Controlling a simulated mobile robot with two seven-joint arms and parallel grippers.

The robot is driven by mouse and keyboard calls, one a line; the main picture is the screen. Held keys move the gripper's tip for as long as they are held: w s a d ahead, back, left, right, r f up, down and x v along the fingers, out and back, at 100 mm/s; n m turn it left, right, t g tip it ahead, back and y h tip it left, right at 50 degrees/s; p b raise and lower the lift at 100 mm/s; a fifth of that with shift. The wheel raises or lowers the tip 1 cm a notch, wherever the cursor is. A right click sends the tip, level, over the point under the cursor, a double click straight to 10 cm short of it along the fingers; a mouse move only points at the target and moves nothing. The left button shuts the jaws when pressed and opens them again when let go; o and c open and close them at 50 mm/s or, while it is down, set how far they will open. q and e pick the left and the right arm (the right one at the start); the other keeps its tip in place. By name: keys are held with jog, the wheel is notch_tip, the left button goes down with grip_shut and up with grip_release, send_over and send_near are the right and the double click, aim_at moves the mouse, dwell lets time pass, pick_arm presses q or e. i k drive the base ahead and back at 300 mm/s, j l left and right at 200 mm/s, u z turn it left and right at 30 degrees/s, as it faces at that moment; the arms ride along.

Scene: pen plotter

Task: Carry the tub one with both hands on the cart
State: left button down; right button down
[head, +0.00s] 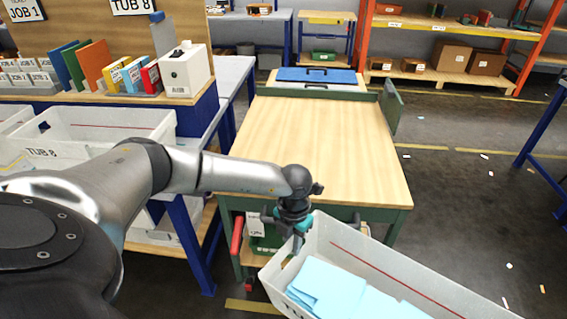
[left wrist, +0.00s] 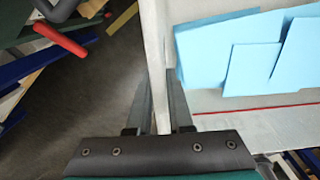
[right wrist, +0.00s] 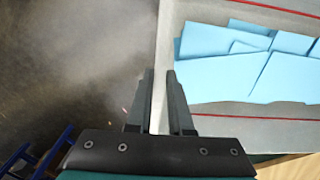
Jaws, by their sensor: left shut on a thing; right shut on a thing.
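The tub (head: 392,263) is a white open box with light blue sheets (head: 345,290) inside and a red line along its inner wall. It is at the lower right of the head view, in front of the cart's near edge, and runs out of the frame. My left gripper (head: 297,240) is shut on the tub's left end wall; the left wrist view shows its fingers (left wrist: 160,105) on both sides of that wall. My right gripper (right wrist: 160,100) is shut on a tub wall in the right wrist view. The cart (head: 330,140) has a bare wooden top and green frame.
A blue lidded case (head: 317,75) lies beyond the cart's far edge. A green flap (head: 391,105) stands at its far right corner. A bench at left holds another tub labelled TUB 8 (head: 110,123) and binders. A red handle (head: 237,235) sticks out at the cart's near left.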

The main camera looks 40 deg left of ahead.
aim_at(313, 168)
jog(key=u, duration=0.85)
